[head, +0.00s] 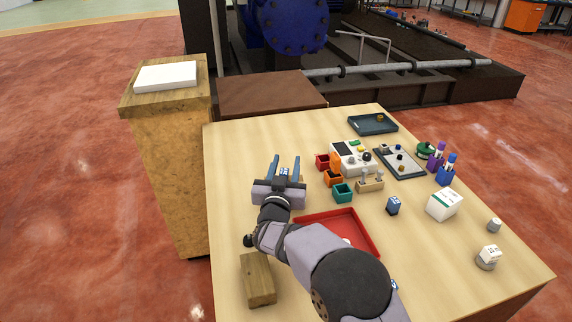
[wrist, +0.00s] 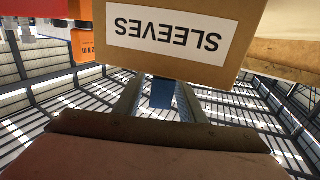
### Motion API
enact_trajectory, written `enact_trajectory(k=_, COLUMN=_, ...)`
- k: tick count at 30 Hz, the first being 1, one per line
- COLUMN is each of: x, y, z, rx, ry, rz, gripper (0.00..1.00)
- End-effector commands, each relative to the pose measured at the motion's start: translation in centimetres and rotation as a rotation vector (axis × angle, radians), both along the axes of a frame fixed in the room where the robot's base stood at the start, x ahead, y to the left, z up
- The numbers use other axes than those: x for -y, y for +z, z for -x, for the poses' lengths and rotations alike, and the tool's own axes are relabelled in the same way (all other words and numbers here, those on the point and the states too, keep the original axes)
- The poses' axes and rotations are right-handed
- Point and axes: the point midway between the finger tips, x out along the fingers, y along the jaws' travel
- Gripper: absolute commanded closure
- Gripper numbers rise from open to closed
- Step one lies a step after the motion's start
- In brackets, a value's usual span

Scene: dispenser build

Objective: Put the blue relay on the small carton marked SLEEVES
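The tan carton marked SLEEVES (wrist: 160,30) fills the upper middle of the wrist view, its label upside down. I cannot make it out in the head view, where my gripper covers that area. My gripper (head: 284,160) points away over the left of the table, its two fingers apart. A blue relay (head: 284,172) with a white patch is between the fingers, with gaps visible beside it. It also shows in the wrist view (wrist: 162,94), just past the carton's edge, partly hidden by it. Whether it rests on the carton's top is hard to tell.
Right of my gripper are a red bin (head: 322,161), an orange bin (head: 333,179) and a teal bin (head: 342,194). A red tray (head: 366,222) lies near my arm. Another blue block (head: 393,206) and a white box (head: 444,204) stand farther right. A wooden block (head: 258,279) lies front left.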

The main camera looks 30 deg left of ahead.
Motion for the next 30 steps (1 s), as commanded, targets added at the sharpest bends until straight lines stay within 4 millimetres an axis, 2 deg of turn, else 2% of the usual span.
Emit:
enact_trajectory(k=8, x=0.0, y=0.6, z=0.0, rx=0.0, ry=0.0, rz=0.0, gripper=0.63)
enact_trajectory(k=11, x=0.2, y=0.3, z=0.7, rx=0.001, ry=0.001, rz=-0.001, gripper=0.63)
enact_trajectory(k=24, x=2.2, y=0.2, z=5.4, rx=0.0, ry=0.002, rz=-0.001, gripper=0.63)
enact_trajectory(k=30, x=2.8, y=0.3, z=6.7, rx=0.0, ry=0.0, rz=-0.001, gripper=0.63)
